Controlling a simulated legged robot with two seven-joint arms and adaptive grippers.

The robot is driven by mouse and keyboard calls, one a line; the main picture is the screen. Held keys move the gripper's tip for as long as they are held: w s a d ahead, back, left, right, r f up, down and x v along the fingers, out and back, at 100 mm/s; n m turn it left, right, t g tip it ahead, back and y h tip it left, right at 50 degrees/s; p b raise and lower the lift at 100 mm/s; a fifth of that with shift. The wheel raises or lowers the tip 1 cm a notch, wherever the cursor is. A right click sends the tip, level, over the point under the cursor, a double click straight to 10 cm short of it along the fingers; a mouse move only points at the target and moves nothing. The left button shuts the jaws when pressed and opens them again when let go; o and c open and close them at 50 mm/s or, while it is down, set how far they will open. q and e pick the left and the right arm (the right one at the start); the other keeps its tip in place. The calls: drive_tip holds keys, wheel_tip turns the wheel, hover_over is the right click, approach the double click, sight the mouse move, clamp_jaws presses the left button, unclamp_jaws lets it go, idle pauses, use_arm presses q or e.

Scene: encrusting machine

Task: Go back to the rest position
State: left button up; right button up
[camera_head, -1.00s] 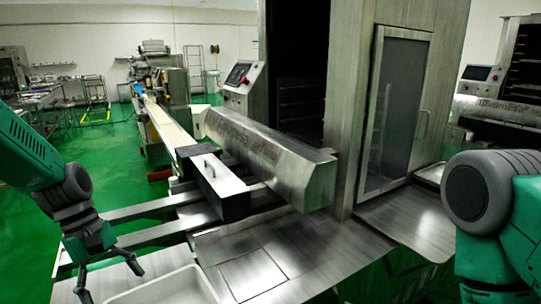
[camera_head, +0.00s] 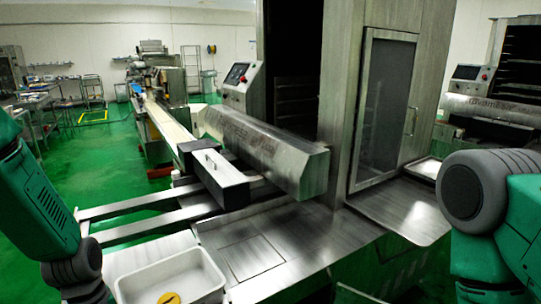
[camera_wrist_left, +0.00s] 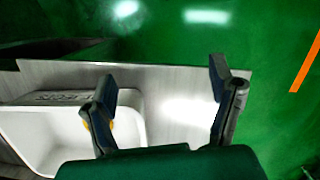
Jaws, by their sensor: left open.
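My left gripper (camera_wrist_left: 165,90) is open and empty in the left wrist view, with its two fingers apart above the metal table edge and the rim of a white tray. In the head view my left arm is at the left edge, and its fingers are out of the frame below. My right arm shows at the right edge of the head view, but its gripper is not in view. The white tray (camera_head: 195,259) sits on the metal table at the bottom, and its rim also shows in the left wrist view (camera_wrist_left: 125,97). A yellow round item (camera_head: 168,298) lies inside the tray.
The metal machine table (camera_head: 290,235) fills the lower middle. A conveyor with a dark box (camera_head: 215,180) and a steel housing (camera_head: 265,150) stand beyond. A tall cabinet with a mesh door (camera_head: 385,110) rises at right. Green floor (camera_head: 50,215) is open at left.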

use_arm(q)
drive_tip(key=s+d+f+m+t, duration=0.1)
drive_tip(key=s+f+m, duration=0.4)
drive_tip(key=s, duration=0.5)
drive_tip(key=s+d+f+m+t+y, duration=0.1)
drive_tip(key=s+f+m, duration=0.3)
drive_tip(key=s+f, duration=0.3)
drive_tip(key=s, duration=0.2)
drive_tip(key=shift+s+d+m+y, duration=0.2)
drive_tip(key=shift+s+m+y, duration=0.1)
drive_tip(key=shift+s+m, duration=0.1)
drive_tip(key=shift+w+a, duration=0.1)
drive_tip(key=shift+a, duration=0.05)
drive_tip(key=shift+w, duration=0.1)
drive_tip(key=shift+f, duration=0.1)
